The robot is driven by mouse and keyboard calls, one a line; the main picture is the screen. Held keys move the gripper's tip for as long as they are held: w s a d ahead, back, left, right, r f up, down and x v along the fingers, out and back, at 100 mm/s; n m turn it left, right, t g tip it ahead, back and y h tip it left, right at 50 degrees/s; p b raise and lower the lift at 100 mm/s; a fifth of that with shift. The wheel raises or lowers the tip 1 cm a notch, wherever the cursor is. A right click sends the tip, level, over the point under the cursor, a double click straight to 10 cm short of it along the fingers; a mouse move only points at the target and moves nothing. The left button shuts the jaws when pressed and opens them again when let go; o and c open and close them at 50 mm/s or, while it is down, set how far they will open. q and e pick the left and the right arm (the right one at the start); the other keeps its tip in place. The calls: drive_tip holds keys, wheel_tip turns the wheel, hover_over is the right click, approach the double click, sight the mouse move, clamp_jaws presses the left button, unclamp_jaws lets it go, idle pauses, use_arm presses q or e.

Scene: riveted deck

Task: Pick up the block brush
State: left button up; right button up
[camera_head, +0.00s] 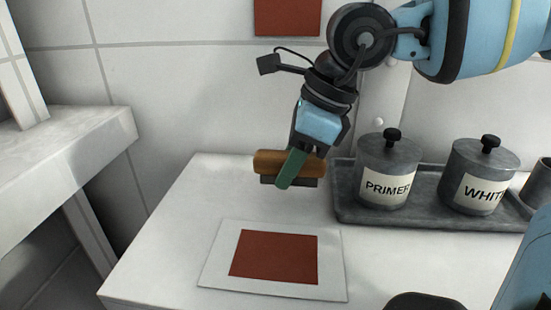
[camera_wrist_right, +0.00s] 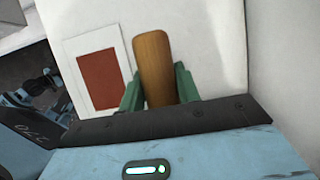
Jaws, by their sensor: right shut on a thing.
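The block brush (camera_head: 262,163) has a brown wooden body with a dark strip of bristles beneath it. My right gripper (camera_head: 288,180) comes down from above and is shut on the block brush. The brush is held level and looks raised above the white table top. In the right wrist view the brush (camera_wrist_right: 154,65) shows as a long wooden piece between the two green fingers of my right gripper (camera_wrist_right: 159,92). Its bristles are hidden there.
A white panel with a red-brown square (camera_head: 273,257) lies on the white table (camera_head: 180,215) in front of the brush. A grey tray (camera_head: 420,215) at the right holds a PRIMER pot (camera_head: 388,160), a WHITE-labelled pot (camera_head: 480,165) and another vessel. A white ledge (camera_head: 60,150) stands at the left.

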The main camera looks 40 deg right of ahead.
drive_tip(key=s, duration=0.8)
drive_tip(key=s+a+r, duration=0.1)
drive_tip(key=s, duration=0.3)
